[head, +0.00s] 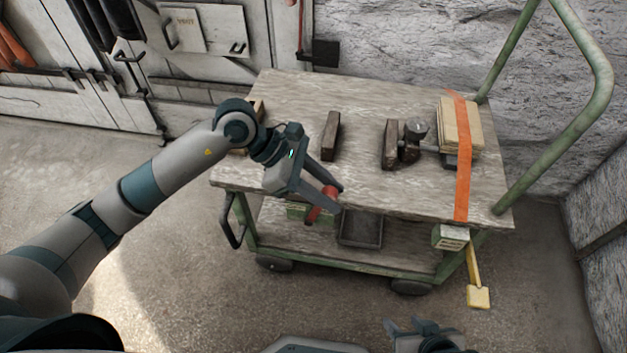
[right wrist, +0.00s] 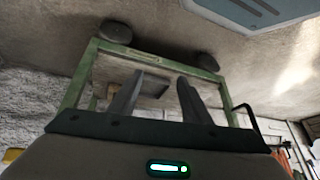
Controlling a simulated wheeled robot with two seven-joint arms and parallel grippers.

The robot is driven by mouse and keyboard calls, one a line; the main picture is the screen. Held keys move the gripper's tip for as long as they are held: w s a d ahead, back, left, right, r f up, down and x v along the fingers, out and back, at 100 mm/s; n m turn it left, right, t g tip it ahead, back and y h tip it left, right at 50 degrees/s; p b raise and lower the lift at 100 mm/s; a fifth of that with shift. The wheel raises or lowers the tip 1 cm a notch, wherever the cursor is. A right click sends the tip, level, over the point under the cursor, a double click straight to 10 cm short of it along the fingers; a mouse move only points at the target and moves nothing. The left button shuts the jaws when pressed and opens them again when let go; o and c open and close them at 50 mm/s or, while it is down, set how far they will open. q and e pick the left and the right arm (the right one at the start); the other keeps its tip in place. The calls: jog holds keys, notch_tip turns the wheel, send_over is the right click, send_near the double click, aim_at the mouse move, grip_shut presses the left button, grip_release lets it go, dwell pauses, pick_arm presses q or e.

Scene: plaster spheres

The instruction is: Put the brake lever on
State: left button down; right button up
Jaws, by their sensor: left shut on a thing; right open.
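A red lever (head: 313,214) with a rounded red knob sits at the front edge of a wooden-topped trolley (head: 290,95), beside a green box with a pale label (head: 297,211). I take it to be the brake lever. My left gripper (head: 335,196) reaches in from the left and is shut on its red knob; the fingers partly hide it. Whether the lever is on or off I cannot tell. My right gripper (head: 405,328) is open and empty low in the head view, apart from the trolley. Its two fingers also show in the right wrist view (right wrist: 158,88).
Dark wedge-like blocks (head: 331,136) and a strapped wooden stack (head: 460,125) stand on the trolley top. A dark tray (head: 360,229) is on its lower shelf. A yellow piece (head: 478,296) hangs at right. Floor in front is clear.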

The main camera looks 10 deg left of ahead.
pick_arm(q)
jog(key=d+y, duration=0.1)
jog(key=d+f+y, duration=0.1)
jog(key=s+d+f+y+p, duration=0.1)
jog(key=d, duration=0.1)
jog(key=shift+d+f, duration=0.1)
pick_arm(e)
jog(key=shift+s+d+f+g+h, duration=0.1)
jog(key=shift+s+d+g+h, duration=0.4)
jog(key=shift+d, duration=0.45)
jog(key=shift+s, duration=0.1)
pick_arm(q)
jog(key=c, duration=1.4)
grip_release()
jog(key=shift+d, duration=0.1)
pick_arm(e)
jog(key=shift+s, duration=0.1)
pick_arm(q)
jog(key=shift+w+r, duration=0.2)
jog(key=v, duration=1.7)
jog(key=shift+s, duration=0.25)
